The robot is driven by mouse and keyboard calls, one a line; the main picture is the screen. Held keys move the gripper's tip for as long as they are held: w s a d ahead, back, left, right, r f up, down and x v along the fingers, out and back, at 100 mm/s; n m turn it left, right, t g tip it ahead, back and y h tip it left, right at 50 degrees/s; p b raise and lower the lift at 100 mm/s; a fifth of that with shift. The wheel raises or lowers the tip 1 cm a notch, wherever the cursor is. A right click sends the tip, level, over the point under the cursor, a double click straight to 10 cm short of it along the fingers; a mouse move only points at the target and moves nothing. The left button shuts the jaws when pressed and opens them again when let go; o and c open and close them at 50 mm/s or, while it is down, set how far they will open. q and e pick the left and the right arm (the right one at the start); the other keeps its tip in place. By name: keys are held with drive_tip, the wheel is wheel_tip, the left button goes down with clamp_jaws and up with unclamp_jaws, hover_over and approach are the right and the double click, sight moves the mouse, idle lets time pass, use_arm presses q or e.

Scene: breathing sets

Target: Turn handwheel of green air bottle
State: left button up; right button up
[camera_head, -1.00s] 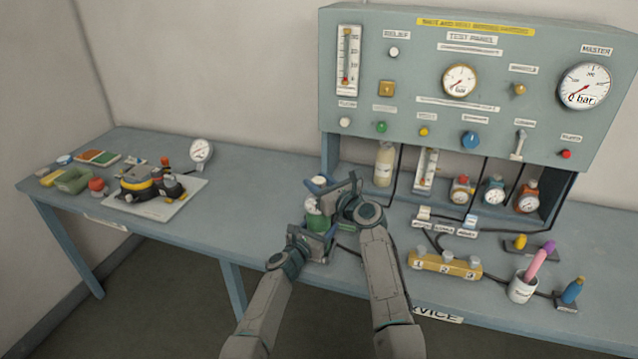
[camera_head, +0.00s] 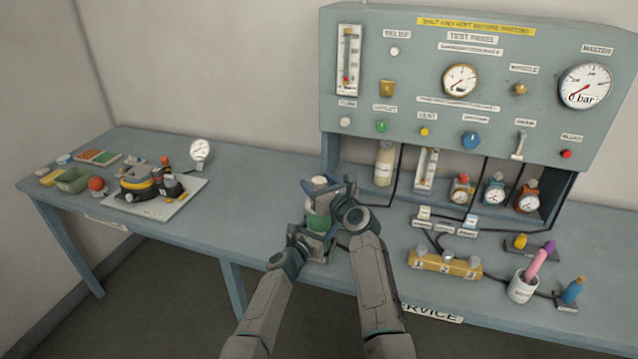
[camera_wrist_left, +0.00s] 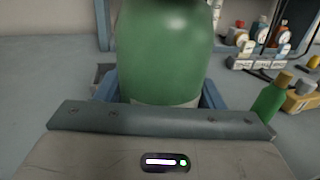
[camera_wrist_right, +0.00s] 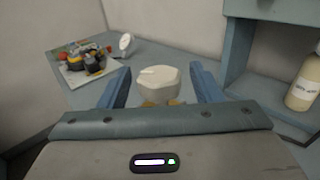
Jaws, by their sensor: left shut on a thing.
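The green air bottle (camera_head: 318,223) stands upright at the bench's front, in the middle of the head view. Its green body fills the top of the left wrist view (camera_wrist_left: 165,50). My left gripper (camera_head: 318,245) is shut on its lower body. The pale handwheel (camera_head: 319,182) tops the bottle. In the right wrist view the handwheel (camera_wrist_right: 158,84) sits between the fingers of my right gripper (camera_wrist_right: 162,82), with a visible gap on each side. The right gripper is open around it. The fingers partly hide the bottle's neck in the head view.
A test panel (camera_head: 450,90) stands behind to the right, with gauges and hoses. A yellow manifold block (camera_head: 445,263) and a cup of markers (camera_head: 522,288) lie right of my arms. A white board with a regulator (camera_head: 150,185) is at left. The bench between is clear.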

drive_tip(key=shift+s, duration=0.1)
drive_tip(key=v, duration=1.2)
drive_tip(key=w+d+n+g+y, duration=0.4)
drive_tip(key=w+n+g+y, duration=0.1)
drive_tip(key=n+g+y, duration=0.15)
drive_tip(key=shift+m, duration=0.35)
drive_tip(key=x, duration=1.1)
drive_tip(key=shift+w+a+r, duration=0.1)
drive_tip(key=shift+a+r, duration=0.15)
drive_tip(key=shift+r, duration=0.15)
